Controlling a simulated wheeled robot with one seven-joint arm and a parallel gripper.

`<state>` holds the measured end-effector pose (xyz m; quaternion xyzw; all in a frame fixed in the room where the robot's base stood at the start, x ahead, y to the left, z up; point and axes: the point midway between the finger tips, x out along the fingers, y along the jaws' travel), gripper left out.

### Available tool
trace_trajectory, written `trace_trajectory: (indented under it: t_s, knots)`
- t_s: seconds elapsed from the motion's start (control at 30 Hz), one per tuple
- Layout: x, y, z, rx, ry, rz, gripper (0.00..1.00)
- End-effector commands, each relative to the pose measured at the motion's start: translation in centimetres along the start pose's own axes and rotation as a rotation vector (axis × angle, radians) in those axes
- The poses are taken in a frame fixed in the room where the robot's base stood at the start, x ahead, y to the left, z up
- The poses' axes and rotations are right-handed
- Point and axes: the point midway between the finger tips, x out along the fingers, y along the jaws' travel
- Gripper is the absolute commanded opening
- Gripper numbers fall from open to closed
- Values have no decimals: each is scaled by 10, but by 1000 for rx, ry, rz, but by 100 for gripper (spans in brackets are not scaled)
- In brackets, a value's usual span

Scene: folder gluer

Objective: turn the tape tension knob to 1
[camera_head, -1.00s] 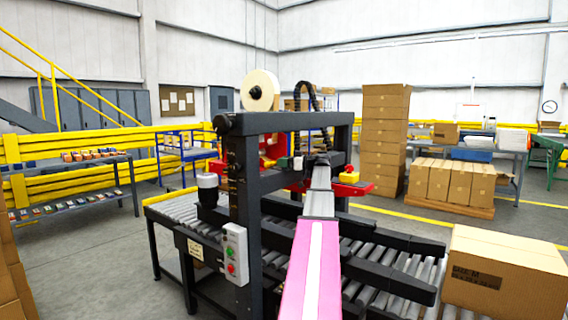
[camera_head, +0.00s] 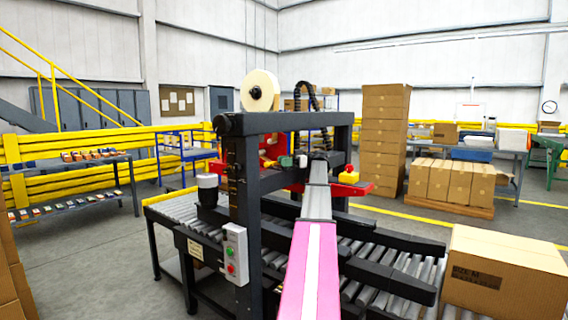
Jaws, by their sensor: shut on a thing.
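The black-framed machine (camera_head: 248,195) stands in the middle of the camera_head view, with a white tape roll (camera_head: 260,91) on top. My pink and grey arm reaches forward into its frame. My gripper (camera_head: 294,161) is small and partly hidden at the arm's far end, pointing left. It is shut on a small dark green knob (camera_head: 285,161), which I take for the tape tension knob, beside the red tape head (camera_head: 272,148). The knob's scale and pointer are too small to read.
The frame's posts and top beam surround my wrist closely. A yellow button on a red bracket (camera_head: 348,175) sits just right of my arm. A control box (camera_head: 235,254) hangs on the front post. A carton (camera_head: 505,274) rests on the rollers at right.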

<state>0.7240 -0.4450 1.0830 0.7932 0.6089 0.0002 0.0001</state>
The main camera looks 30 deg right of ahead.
Motion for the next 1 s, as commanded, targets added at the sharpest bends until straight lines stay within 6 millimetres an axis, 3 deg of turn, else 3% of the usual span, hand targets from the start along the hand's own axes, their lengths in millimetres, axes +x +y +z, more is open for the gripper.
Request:
trace_trajectory:
  t_s: [0.43, 0.47, 0.5, 1.0]
  knots:
    - [0, 0, 0, 1, 1, -7, 23]
    - [0, 0, 0, 1, 1, -7, 56]
    - [0, 0, 0, 1, 1, -7, 69]
    - [1, -3, 0, 0, -1, 70, 69]
